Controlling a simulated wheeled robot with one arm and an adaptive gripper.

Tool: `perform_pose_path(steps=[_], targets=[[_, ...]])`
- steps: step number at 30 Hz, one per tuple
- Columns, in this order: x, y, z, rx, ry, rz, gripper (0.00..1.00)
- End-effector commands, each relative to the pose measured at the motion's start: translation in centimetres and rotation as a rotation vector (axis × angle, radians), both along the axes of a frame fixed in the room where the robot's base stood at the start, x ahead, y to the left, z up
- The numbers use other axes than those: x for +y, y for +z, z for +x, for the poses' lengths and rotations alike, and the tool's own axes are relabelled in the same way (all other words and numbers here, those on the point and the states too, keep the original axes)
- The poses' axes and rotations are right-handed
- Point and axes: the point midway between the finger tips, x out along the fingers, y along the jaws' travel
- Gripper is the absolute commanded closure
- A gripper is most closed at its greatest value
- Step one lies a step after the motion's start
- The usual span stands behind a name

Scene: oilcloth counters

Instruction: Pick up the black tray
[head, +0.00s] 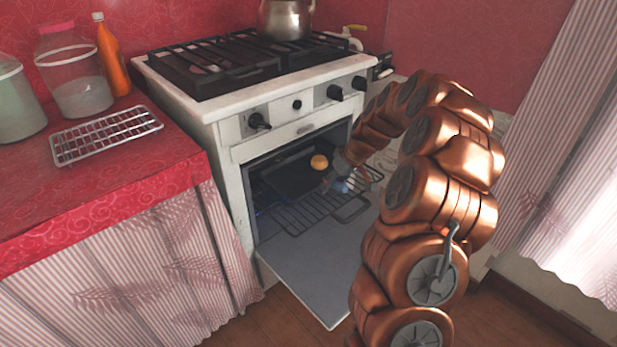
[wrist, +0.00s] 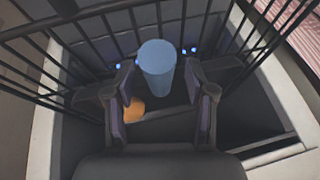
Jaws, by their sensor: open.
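The black tray (head: 290,178) lies inside the open oven, on or just behind the wire rack. A round orange thing (head: 319,161) sits at its right part and also shows by the left finger in the wrist view (wrist: 133,110). My gripper (head: 341,180) reaches into the oven opening at the right, close to the tray's right side. In the wrist view my gripper (wrist: 158,95) is open. A blue cylinder (wrist: 157,68) stands between or just beyond its fingertips; I cannot tell if they touch. The tray's outline is hard to make out there, and my arm covers part of the oven.
The oven door (head: 315,275) hangs open below. The wire oven rack (head: 310,208) sticks out over it. The stove top (head: 235,62) carries a metal kettle (head: 286,18). On the left counter (head: 100,195) are a wire rack (head: 106,134), jars and an orange bottle (head: 111,60).

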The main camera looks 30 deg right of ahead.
Motion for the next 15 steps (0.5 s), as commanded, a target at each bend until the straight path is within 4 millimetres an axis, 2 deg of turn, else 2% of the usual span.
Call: perform_pose_path(steps=[4, 15], targets=[[-0.01, 0.11, 0.0, -0.001, 0.0, 0.0, 0.45], [-0.02, 0.12, -0.02, -0.001, 0.0, 0.0, 0.84]])
